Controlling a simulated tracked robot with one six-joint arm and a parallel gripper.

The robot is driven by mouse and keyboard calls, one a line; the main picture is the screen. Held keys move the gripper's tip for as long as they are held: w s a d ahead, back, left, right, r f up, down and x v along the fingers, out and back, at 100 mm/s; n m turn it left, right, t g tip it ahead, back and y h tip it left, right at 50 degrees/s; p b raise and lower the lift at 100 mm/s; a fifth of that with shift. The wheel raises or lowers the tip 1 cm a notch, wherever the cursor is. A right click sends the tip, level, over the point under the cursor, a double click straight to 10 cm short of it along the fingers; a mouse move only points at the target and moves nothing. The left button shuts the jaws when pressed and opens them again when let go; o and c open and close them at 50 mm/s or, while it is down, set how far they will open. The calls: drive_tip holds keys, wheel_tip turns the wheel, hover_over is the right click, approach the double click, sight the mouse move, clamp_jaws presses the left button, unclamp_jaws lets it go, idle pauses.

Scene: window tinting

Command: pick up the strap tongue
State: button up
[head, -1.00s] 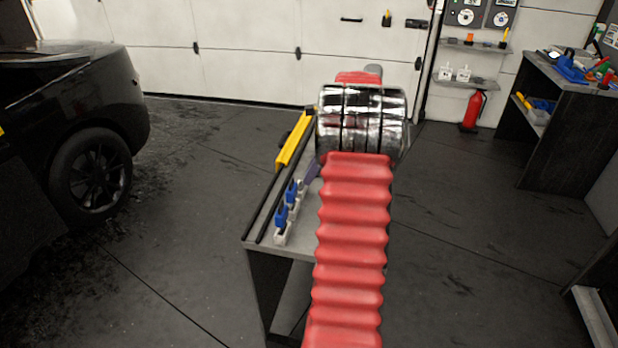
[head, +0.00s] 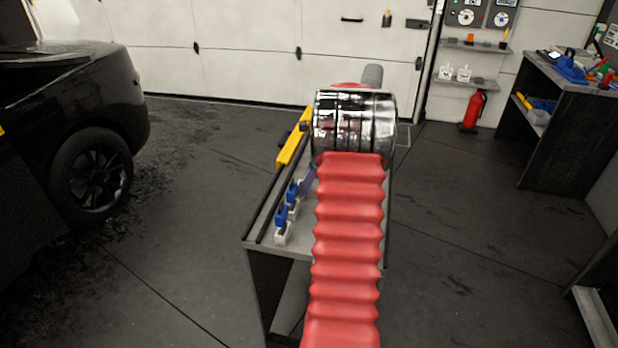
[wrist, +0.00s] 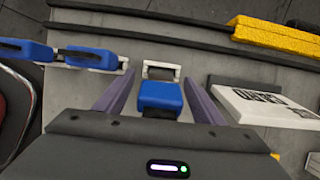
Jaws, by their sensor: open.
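A blue piece (wrist: 160,96) with a white open frame (wrist: 161,71) at its far end lies on the bench top in the wrist view. I take it to be the strap tongue, though the frames do not name it. My gripper (wrist: 159,80) is open, with one purple finger on each side of this piece and a gap to each. The near end of the piece is hidden by my gripper's body. In the head view my arm hides most of the gripper; a purple finger shows beside the blue and white pieces (head: 281,214).
More blue and white pieces (wrist: 92,57) lie to the left in the wrist view. A white box with dark lettering (wrist: 262,104) lies close right of the right finger. A yellow bar (wrist: 275,36) and a dark rail (wrist: 140,27) run along the far side.

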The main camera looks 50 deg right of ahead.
drive_tip(key=shift+c, duration=0.5)
drive_tip(key=c, duration=1.1)
wheel_tip(320, 180, up, 10)
drive_tip(key=shift+w+a, duration=0.1)
idle(0.8)
